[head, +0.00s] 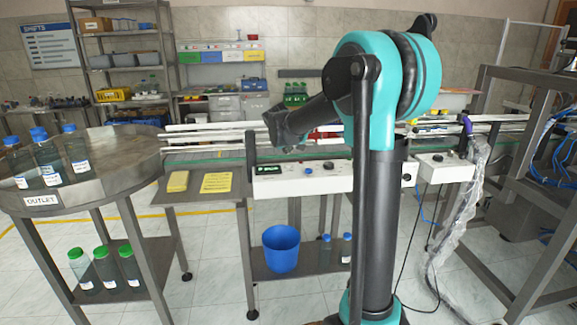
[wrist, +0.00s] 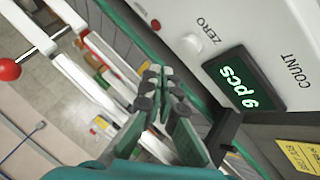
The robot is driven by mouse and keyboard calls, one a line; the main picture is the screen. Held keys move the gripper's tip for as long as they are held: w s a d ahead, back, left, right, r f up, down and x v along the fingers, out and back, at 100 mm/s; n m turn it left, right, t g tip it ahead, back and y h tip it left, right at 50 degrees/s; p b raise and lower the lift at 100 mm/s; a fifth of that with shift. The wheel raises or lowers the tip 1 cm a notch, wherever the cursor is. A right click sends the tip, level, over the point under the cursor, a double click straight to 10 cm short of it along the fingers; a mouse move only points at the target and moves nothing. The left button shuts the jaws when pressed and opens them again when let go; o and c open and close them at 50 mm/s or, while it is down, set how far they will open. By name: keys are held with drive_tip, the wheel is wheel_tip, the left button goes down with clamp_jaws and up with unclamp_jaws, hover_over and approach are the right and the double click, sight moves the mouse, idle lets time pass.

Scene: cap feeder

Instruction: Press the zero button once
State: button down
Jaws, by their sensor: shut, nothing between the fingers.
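In the wrist view, the zero button (wrist: 190,43) is a small round white button on a pale panel (wrist: 235,22), beside the label ZERO. A dark display (wrist: 243,88) with green characters, one digit and "pcs", sits next to it, near the label COUNT. My gripper (wrist: 154,84) is shut and empty; its fingertips appear beside the panel, apart from the button in the picture. In the head view my gripper (head: 287,143) hangs over the conveyor, above the white control panel (head: 345,183). I cannot pick out the zero button there.
A small red button (wrist: 155,24) lies near the zero button. Conveyor rails (wrist: 85,35) run beside my fingers. In the head view, a round outlet table (head: 112,172) with several bottles stands left, and a blue bucket (head: 281,248) sits on the shelf below.

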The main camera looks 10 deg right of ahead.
sight(288, 165)
drive_tip(key=shift+f, duration=1.4)
drive_tip(key=shift+f, duration=0.2)
idle(0.3)
drive_tip(key=shift+f, duration=0.2)
drive_tip(key=shift+f, duration=0.45)
idle(0.7)
drive_tip(key=shift+r, duration=0.85)
drive_tip(key=shift+r, duration=2.5)
